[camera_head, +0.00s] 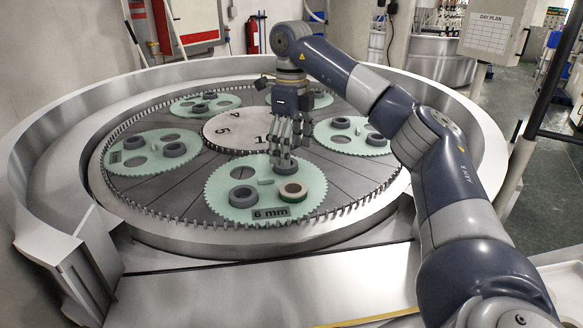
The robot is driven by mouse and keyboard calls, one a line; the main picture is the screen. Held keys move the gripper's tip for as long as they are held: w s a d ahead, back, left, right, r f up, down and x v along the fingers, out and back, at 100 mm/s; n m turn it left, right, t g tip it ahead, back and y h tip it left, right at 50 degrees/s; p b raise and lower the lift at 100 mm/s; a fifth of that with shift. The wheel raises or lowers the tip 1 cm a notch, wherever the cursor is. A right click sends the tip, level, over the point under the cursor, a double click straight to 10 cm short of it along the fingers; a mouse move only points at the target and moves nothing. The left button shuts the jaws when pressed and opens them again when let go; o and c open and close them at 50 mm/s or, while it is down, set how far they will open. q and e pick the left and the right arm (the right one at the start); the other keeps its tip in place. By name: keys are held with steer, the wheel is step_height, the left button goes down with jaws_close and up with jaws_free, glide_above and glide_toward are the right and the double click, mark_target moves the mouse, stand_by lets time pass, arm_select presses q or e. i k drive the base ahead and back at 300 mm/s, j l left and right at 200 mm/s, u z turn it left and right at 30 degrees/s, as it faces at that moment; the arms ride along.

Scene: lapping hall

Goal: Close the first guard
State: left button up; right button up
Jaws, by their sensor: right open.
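A round lapping machine fills the middle of the view, inside a curved metal wall (40,190). The wall is open at the front, with an upright edge at front left (98,250). I cannot tell which part is the first guard. My right gripper (280,158) is open and points down over the front green toothed carrier (225,178), at a grey ring (284,168) by its back edge. The fingers partly hide this ring, and I cannot tell whether they touch it. My left gripper is not in view.
Other carriers with rings surround the numbered centre disc (228,130). A flat metal ledge (260,290) lies in front. My right arm crosses the right side.

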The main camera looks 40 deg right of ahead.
mark_target(353, 286)
steer(key=k, duration=2)
